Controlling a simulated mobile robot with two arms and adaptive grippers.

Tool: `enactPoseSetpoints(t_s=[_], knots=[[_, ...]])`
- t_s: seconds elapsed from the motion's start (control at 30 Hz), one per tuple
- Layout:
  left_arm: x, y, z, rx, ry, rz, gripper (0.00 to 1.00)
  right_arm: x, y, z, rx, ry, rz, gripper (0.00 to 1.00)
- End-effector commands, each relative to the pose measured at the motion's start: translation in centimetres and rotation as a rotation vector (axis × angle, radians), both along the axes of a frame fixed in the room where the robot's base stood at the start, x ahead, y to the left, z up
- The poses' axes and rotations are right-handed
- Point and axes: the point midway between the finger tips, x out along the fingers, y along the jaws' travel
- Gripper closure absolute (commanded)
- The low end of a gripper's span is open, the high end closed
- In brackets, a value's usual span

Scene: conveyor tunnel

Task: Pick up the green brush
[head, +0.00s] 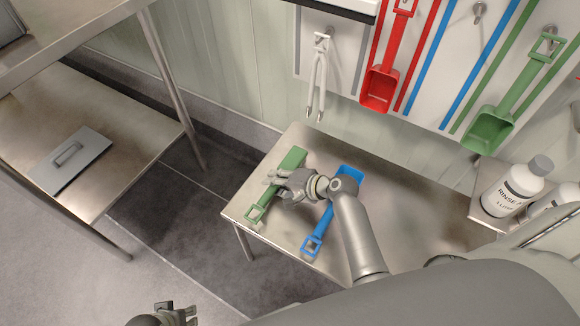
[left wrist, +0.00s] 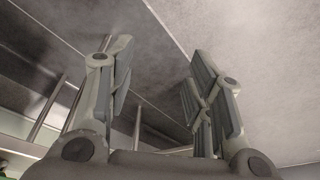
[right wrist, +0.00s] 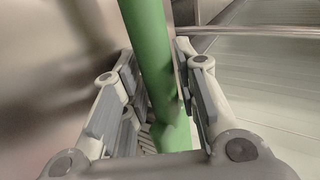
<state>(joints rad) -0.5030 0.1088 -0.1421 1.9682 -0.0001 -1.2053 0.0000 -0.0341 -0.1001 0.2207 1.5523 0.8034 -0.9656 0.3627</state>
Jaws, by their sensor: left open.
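The green brush (head: 292,160) lies on the steel table, its block end toward the wall and its looped handle end toward the table's near left edge. My right gripper (head: 277,188) is at the middle of the brush and partly covers it. In the right wrist view, the green handle (right wrist: 148,60) runs between the two fingers of my right gripper (right wrist: 156,62); whether both pads press on it I cannot tell. My left gripper (head: 180,314) is at the bottom edge of the head view. In the left wrist view, my left gripper (left wrist: 160,55) is open and empty above the floor.
A blue long-handled tool (head: 321,228) lies on the steel table (head: 410,215) under my right forearm. A red scoop (head: 379,88) and green scoop (head: 489,128) hang on the wall. White bottles (head: 512,190) stand at right. A grey lid (head: 70,160) lies on a shelf at left.

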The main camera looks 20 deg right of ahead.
Motion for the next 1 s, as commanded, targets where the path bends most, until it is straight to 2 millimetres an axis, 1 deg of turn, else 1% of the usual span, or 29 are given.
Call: enactPoseSetpoints(t_s=[0.07, 0.1, 0.3, 0.67, 0.8, 0.87, 1.0], knots=[[0.0, 0.0, 0.0, 0.000, 0.000, 0.000, 0.53, 0.0, 0.0, 0.0, 0.000, 0.000, 0.000, 0.72], [0.0, 0.0, 0.0, 0.000, 0.001, 0.000, 0.53, 0.0, 0.0, 0.0, 0.000, 0.000, 0.000, 0.74], [0.0, 0.0, 0.0, 0.000, 0.000, 0.000, 0.53, 0.0, 0.0, 0.0, 0.000, 0.000, 0.000, 1.00], [0.0, 0.0, 0.0, -0.001, -0.001, -0.001, 0.53, 0.0, 0.0, 0.2, 0.000, -0.002, 0.000, 1.00], [0.0, 0.0, -0.1, -0.001, -0.001, -0.001, 0.53, 0.0, 0.0, 0.6, -0.001, -0.002, 0.000, 1.00], [-0.1, 0.0, -0.4, 0.000, 0.002, -0.001, 0.53, 0.0, 0.0, 0.9, -0.001, -0.002, 0.000, 1.00], [-0.4, 0.1, -2.3, 0.002, 0.015, -0.002, 0.53, 0.0, -0.1, 2.1, -0.002, -0.003, 0.001, 1.00]])
